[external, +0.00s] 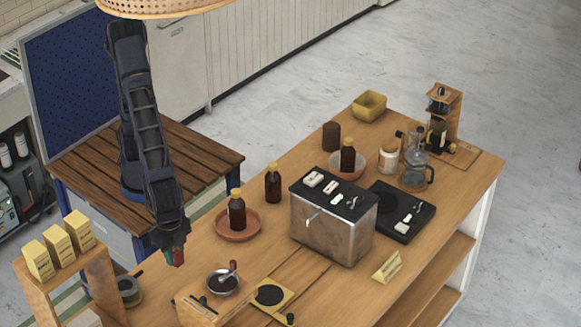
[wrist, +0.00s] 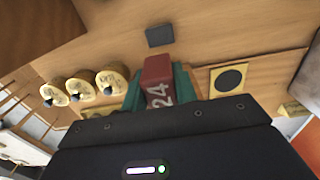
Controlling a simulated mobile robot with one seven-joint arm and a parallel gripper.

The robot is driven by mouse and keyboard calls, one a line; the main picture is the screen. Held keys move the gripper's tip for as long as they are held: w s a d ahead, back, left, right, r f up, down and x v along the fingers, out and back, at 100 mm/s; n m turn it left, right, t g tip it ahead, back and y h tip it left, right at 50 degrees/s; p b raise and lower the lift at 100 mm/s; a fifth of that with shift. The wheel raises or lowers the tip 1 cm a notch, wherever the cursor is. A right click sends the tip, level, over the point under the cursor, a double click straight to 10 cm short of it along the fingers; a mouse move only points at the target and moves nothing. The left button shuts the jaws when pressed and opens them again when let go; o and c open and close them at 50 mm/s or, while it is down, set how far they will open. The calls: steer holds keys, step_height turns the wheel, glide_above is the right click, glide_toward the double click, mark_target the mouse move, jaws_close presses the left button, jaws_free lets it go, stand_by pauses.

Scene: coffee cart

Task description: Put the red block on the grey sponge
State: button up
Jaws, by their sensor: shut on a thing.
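My gripper (wrist: 158,92) is shut on the red block (wrist: 157,72), which has white digits on its face and sits between the green fingers in the wrist view. In the external view the red block (external: 180,257) hangs at the end of my arm, above the near left part of the counter. A small dark grey slab, seemingly the grey sponge (wrist: 159,35), lies flat on the wood beyond the block in the wrist view, apart from it. I cannot make out the sponge in the external view.
Several yellow bags (external: 57,243) stand on a wooden rack at left. A bowl (external: 223,282), a yellow plate with a black disc (external: 283,295) and a bottle on a clay saucer (external: 250,228) are near my gripper. A metal machine (external: 332,230) stands further right.

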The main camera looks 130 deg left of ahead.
step_height(320, 180, down, 15)
steer(key=shift+f, duration=0.1)
stand_by(0.5)
steer(key=o, duration=1)
steer(key=shift+f, duration=0.1)
steer(key=shift+c, duration=0.2)
